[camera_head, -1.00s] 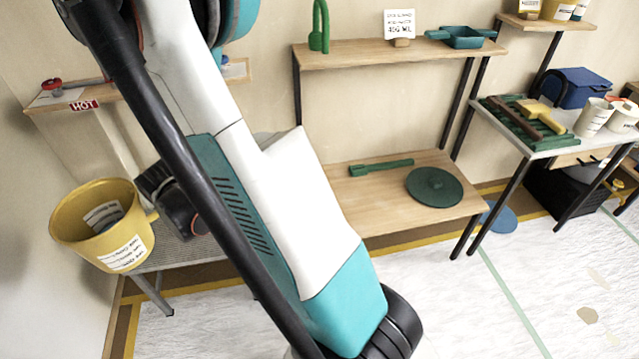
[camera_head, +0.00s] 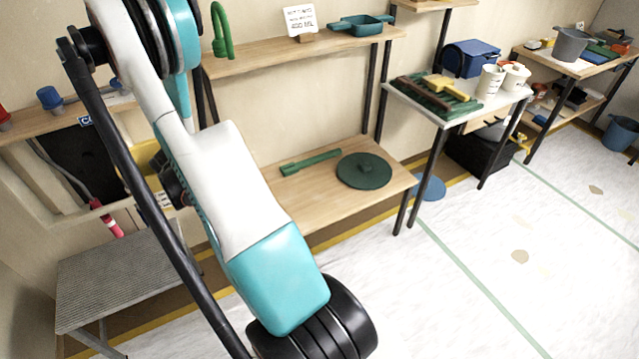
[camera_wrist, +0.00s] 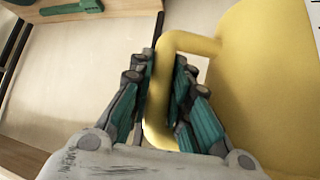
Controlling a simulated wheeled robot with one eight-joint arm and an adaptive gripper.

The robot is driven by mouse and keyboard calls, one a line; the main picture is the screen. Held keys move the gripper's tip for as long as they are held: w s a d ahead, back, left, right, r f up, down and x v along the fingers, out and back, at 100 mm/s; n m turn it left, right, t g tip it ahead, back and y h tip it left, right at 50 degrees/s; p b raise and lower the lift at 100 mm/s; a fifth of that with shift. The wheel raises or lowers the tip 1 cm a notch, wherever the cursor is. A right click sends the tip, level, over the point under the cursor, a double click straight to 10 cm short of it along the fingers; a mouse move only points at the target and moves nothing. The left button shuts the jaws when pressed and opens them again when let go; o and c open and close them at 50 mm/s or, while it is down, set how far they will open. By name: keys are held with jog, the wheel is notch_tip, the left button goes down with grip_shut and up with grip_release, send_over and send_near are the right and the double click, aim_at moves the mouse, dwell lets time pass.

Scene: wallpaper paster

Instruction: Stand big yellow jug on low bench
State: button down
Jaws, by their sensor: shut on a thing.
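The big yellow jug (camera_wrist: 262,85) fills the right of the wrist view. My gripper (camera_wrist: 162,72) is shut on its yellow handle (camera_wrist: 190,42), with fingers on both sides of it. In the head view my arm hides most of the jug; a yellow piece with part of a white label (camera_head: 148,160) shows at the arm's left edge. The jug is held off any surface. The low bench (camera_head: 125,270), grey and ribbed on top, stands at the lower left. Its visible top is bare; my arm covers its right edge.
A wooden shelf unit stands right of my arm, with a green lid (camera_head: 364,171) and green tool (camera_head: 310,162) on its lower board (camera_head: 330,195). Blue and red cups (camera_head: 50,98) stand on a ledge at upper left. A red-handled thing (camera_head: 108,220) hangs behind the bench.

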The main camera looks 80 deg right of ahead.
jog(key=s+d+f+m+g, duration=0.2)
jog(key=s+d+m+g, duration=0.15)
jog(key=s+d, duration=0.6)
jog(key=s+d+f+m+g, duration=0.2)
jog(key=s+d+f+m, duration=0.15)
jog(key=s+d, duration=0.65)
jog(key=s+d+f+m+g+y, duration=0.1)
jog(key=s+d+f+m+g, duration=0.15)
jog(key=s, duration=0.85)
jog(key=s+d+f+m+g+y, duration=0.1)
jog(key=s+d+m, duration=0.25)
jog(key=s, duration=0.85)
notch_tip(320, 180, down, 19)
jog(key=b, duration=0.6)
jog(key=shift+m+b, duration=0.3)
jog(key=shift+b, duration=0.1)
jog(key=shift+w+f, duration=0.1)
jog(key=shift+f, duration=0.1)
jog(key=c, duration=1.6)
grip_release()
jog(key=shift+o, duration=0.4)
